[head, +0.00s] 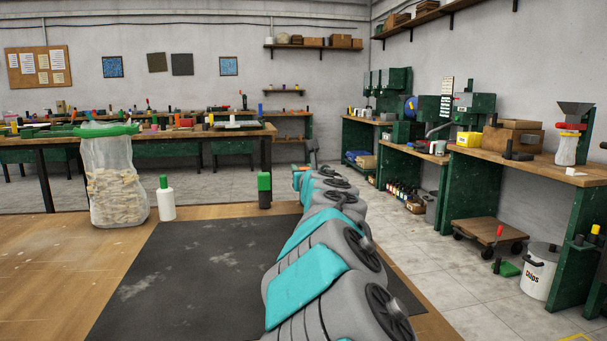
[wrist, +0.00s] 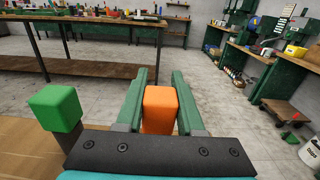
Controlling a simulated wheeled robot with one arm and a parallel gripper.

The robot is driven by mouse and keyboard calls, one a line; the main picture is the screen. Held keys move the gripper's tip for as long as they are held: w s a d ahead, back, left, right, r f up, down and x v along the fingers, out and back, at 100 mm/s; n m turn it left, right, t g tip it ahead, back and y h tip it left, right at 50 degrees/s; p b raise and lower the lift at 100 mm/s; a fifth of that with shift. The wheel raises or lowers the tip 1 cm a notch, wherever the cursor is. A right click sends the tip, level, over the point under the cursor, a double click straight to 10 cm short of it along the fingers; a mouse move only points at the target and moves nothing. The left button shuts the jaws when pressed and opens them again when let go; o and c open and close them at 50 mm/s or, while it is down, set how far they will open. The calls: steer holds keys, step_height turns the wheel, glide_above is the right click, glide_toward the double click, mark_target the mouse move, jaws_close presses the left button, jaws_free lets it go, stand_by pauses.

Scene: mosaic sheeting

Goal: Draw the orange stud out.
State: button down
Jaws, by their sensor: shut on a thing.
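In the wrist view the orange stud (wrist: 160,108) stands between the two green fingers of my gripper (wrist: 160,78). The fingers are close along its left and right sides, and my gripper is shut on it. The stud's lower part is hidden behind the dark palm plate, so I cannot tell what is under it or whether it is clear of any seat.
A white green-capped bottle (head: 166,200) and a bag of pale pieces (head: 116,185) stand farther left. The dark mat (head: 180,270) is bare at left.

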step_height(320, 180, up, 9)
steer(key=p, duration=0.4)
steer(key=shift+r, duration=0.15)
stand_by(0.6)
